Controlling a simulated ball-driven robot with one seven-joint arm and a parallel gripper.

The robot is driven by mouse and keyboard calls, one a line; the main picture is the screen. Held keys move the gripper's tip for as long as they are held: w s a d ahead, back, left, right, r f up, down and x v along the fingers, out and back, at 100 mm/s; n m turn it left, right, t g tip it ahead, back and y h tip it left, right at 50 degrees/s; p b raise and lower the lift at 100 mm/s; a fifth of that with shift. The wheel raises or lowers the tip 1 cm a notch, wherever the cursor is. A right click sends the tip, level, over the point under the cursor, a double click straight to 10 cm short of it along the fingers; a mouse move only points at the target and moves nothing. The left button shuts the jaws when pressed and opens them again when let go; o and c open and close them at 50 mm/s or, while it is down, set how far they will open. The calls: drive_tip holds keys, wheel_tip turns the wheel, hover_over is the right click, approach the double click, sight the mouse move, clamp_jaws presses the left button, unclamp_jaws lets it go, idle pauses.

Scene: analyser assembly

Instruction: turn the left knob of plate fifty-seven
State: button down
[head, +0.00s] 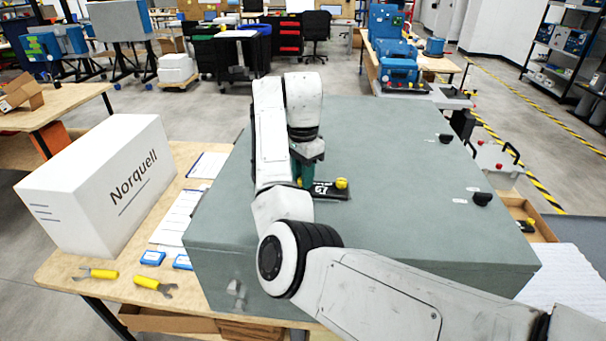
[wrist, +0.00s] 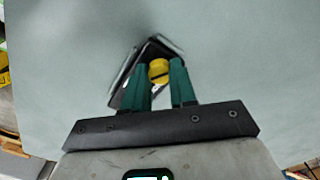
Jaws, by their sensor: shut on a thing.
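The dark plate (head: 331,193) with white marking lies on the grey-green cabinet top. A yellow knob (head: 341,184) shows at its right end in the head view. My gripper (head: 306,184) points down onto the plate's left part and hides what is there. In the wrist view a yellow knob (wrist: 159,72) sits between the green fingertips of my gripper (wrist: 162,68), which is shut on it. Since the fingers stand left of the visible knob, this looks like the left knob. The plate (wrist: 131,92) shows partly behind the fingers, its number unreadable there.
Black knobs (head: 482,199) with small white labels stand on the cabinet's right side (head: 400,230). A white Norquell box (head: 100,190), papers (head: 178,216) and yellow-handled tools (head: 153,285) lie on the wooden table at left. The cabinet top around the plate is clear.

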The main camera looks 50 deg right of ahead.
drive_tip(key=m, duration=0.4)
drive_tip(key=shift+w+r+m, duration=0.2)
drive_tip(key=shift+r+m, duration=0.05)
drive_tip(key=shift+m, duration=0.05)
drive_tip(key=m, duration=0.3)
drive_tip(key=shift+m, duration=0.4)
drive_tip(key=m, duration=0.8)
drive_tip(key=m+b, duration=0.1)
drive_tip(key=m, duration=0.3)
drive_tip(key=shift+f, duration=0.15)
drive_tip(key=m+b, duration=0.2)
drive_tip(key=shift+f+m, duration=0.1)
drive_tip(key=shift+m, duration=0.2)
drive_tip(key=shift+m+b, duration=0.7)
drive_tip(key=shift+b, duration=0.35)
